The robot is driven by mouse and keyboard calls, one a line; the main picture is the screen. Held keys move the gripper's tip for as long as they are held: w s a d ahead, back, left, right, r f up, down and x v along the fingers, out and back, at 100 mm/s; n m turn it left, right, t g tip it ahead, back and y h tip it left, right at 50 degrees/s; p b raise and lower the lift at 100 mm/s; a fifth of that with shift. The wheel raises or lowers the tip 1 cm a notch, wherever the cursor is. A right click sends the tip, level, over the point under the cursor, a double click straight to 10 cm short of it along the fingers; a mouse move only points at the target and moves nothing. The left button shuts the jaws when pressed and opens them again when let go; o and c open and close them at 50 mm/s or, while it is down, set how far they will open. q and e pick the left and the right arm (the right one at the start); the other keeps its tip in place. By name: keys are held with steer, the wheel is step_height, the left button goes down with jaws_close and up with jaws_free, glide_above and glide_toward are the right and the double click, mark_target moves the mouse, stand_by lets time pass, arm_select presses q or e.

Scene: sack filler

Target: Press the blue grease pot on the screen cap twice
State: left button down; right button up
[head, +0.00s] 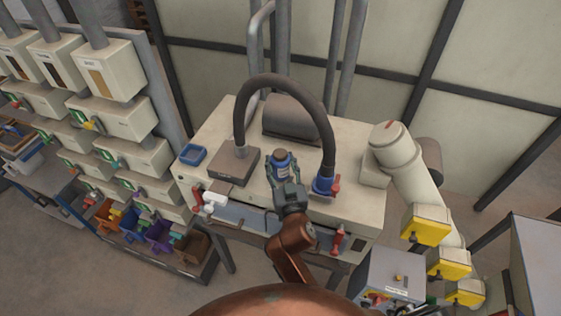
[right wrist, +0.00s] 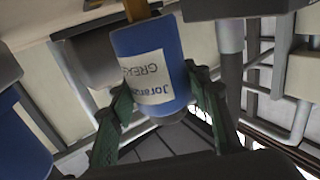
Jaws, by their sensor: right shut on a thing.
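The blue grease pot (head: 282,162) is between the fingers of my right gripper (head: 284,175), held above the middle of the pale machine top. A tan piece shows at the pot's upper edge in that view. I cannot tell for sure which part is the screen cap. My left gripper is not in view.
A dark hose (head: 285,82) arches from a grey box (head: 233,165) to a blue fitting (head: 323,187) beside a red lever (head: 337,183). A dark rounded housing (head: 291,120) stands behind the pot. A small blue tray (head: 193,155) sits at the left edge.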

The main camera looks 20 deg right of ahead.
mark_target(281, 153)
steer(key=shift+f+b, duration=0.3)
steer(key=shift+f, duration=0.15)
steer(key=shift+r, duration=0.1)
steer(key=shift+r+p, duration=0.8)
steer(key=shift+p, duration=0.05)
stand_by(0.4)
step_height(281, 153, up, 5)
steer(key=p, duration=0.4)
steer(key=shift+r+p, duration=0.1)
steer(key=shift+p, duration=0.25)
